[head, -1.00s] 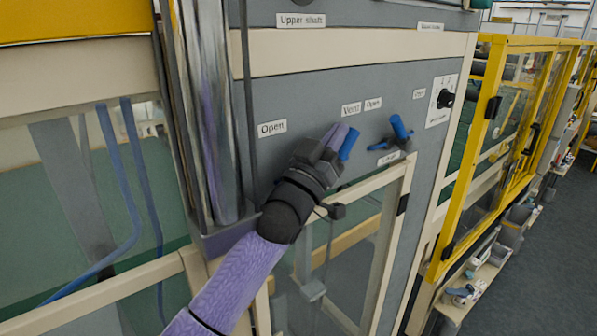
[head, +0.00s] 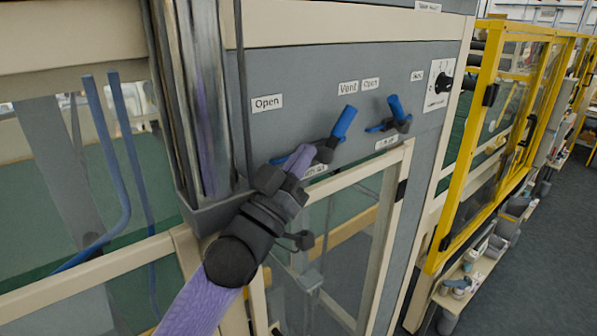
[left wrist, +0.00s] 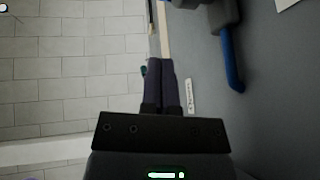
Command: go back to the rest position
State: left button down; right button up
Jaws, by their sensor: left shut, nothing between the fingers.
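My left gripper (head: 300,160) is in the middle of the head view, its purple arm coming in from the bottom left. Its fingers are together and empty. It is in front of the grey panel (head: 258,130), just below and left of a blue-handled valve (head: 343,122). In the left wrist view the two dark fingers (left wrist: 161,83) lie side by side, and a blue handle (left wrist: 232,60) is apart from them at the upper right. My right gripper is in neither view.
A cream-framed clear door (head: 400,185) is below the valves. A yellow-framed guard (head: 470,150) stands at the right, beside open floor (head: 545,250).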

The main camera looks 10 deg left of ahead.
pick_arm(q)
jog(key=shift+s+a+f, duration=0.15)
jog(key=shift+s, duration=0.15)
jog(key=shift+f+y, duration=0.1)
jog(key=shift+y, duration=0.2)
